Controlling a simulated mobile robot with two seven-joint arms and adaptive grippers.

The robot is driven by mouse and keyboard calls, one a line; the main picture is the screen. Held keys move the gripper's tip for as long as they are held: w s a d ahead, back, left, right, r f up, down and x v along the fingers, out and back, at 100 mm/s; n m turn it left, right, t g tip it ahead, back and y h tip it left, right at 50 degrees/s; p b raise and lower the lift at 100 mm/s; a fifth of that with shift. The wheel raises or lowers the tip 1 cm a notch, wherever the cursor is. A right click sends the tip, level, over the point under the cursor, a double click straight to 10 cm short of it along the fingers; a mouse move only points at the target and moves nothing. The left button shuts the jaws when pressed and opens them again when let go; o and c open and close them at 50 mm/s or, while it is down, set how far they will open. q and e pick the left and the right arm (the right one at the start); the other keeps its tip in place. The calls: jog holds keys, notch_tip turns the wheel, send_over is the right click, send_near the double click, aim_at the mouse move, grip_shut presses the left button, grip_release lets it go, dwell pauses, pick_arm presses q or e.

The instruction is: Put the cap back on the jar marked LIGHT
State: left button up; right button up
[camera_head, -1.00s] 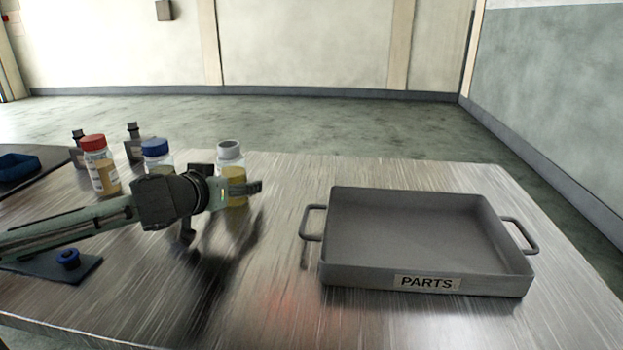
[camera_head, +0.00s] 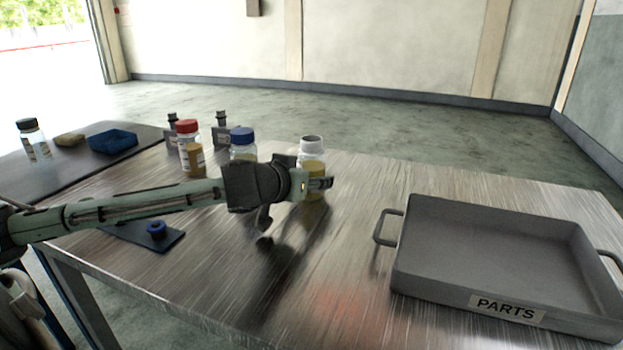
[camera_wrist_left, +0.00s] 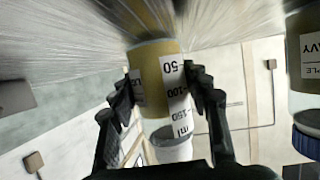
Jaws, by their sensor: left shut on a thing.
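A clear jar of yellow oil (camera_head: 312,166) with a white top stands upright on the metal table. Its top shows a greyish centre; I cannot tell whether it is capped or open. In the left wrist view, which is upside down, this jar (camera_wrist_left: 153,68) carries a volume scale and a partly hidden label whose letters look like "LI". My left gripper (camera_head: 322,184) is shut on this jar, with one finger on each side of its body in the left wrist view (camera_wrist_left: 165,78). A blue ring-shaped piece (camera_head: 156,229) lies on a dark mat. My right gripper is out of view.
A blue-capped jar (camera_head: 243,140), its label ending "VY", and a red-capped jar (camera_head: 188,147) stand to the left. A grey PARTS tray (camera_head: 400,262) is at the right.

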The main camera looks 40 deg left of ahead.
aim_at(311, 139)
pick_arm(q)
jog(key=shift+r+p, duration=0.7)
jog(key=shift+r, duration=4.2)
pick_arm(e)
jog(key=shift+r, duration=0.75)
pick_arm(q)
jog(key=o, duration=0.6)
jog(key=shift+c, duration=0.2)
grip_shut()
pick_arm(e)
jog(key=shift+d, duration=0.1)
